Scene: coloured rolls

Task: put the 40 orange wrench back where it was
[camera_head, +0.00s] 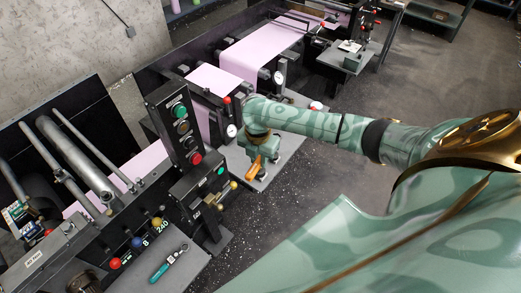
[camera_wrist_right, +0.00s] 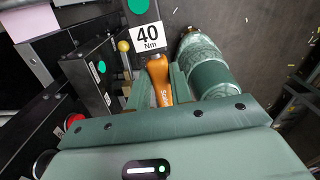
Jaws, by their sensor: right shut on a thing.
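The orange wrench (camera_wrist_right: 159,82) sits between the fingers of my right gripper (camera_wrist_right: 161,90) in the right wrist view, and the gripper is shut on it. Its upper end is just below a white "40 Nm" label (camera_wrist_right: 148,37). In the head view, my right gripper (camera_head: 260,157) points down over a grey ledge beside the machine, and the orange wrench (camera_head: 255,168) shows under it. I cannot tell whether the wrench touches the ledge or a holder. My left gripper is not in view.
A control post (camera_head: 176,125) with buttons stands left of my right gripper. A yellow knob (camera_wrist_right: 124,46) is close by in the wrist view. A teal wrench (camera_head: 168,265) lies on a grey shelf at the lower left, near the "240" label (camera_head: 162,226). Floor to the right is open.

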